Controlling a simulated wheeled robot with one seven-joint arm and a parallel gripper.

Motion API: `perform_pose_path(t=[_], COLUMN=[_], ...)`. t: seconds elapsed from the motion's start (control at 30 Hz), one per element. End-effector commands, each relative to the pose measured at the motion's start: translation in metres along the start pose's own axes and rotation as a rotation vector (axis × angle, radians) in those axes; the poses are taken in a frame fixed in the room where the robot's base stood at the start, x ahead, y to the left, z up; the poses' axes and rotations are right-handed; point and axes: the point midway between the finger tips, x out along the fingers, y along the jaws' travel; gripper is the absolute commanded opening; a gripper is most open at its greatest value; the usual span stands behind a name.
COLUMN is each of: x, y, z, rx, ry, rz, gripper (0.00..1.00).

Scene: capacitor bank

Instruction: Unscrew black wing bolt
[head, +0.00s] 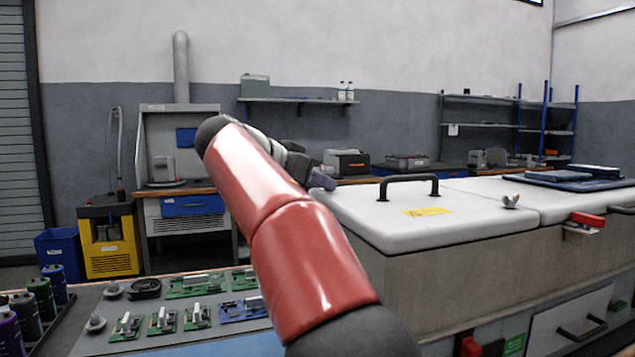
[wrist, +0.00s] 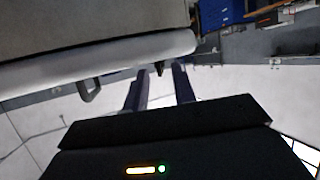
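A small dark piece, seemingly the black wing bolt (wrist: 159,68), shows between the fingertips against the lid edge (wrist: 120,62). I cannot tell whether the fingers touch it. No black wing bolt is clear on the lid in the head view; the arm and gripper cover part of it. A grey wing bolt (head: 510,201) stands upright on the lid at right.
A black handle (head: 408,186) rises from the lid, with a yellow label (head: 427,212) near it. A red latch (head: 587,219) is at the front right. The left table holds circuit boards (head: 195,316), grey wing bolts (head: 95,323), a black coil (head: 145,288) and capacitors (head: 42,297).

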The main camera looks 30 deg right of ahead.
Motion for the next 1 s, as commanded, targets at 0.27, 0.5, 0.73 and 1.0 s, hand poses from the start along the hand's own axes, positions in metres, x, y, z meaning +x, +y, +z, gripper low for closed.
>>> perform_pose_path(t=[0.27, 0.5, 0.73, 1.0], x=[0.0008, 0.0007, 0.001, 0.0022], y=[-0.0003, -0.0003, -0.0002, 0.0029], z=[0.0001, 0.0, 0.0002, 0.0023], rx=[-0.001, -0.001, -0.002, -0.024], ry=[0.0, 0.0, 0.001, 0.002], rz=[-0.001, -0.001, -0.002, -0.058], gripper=[0.22, 0.0, 0.0, 0.0])
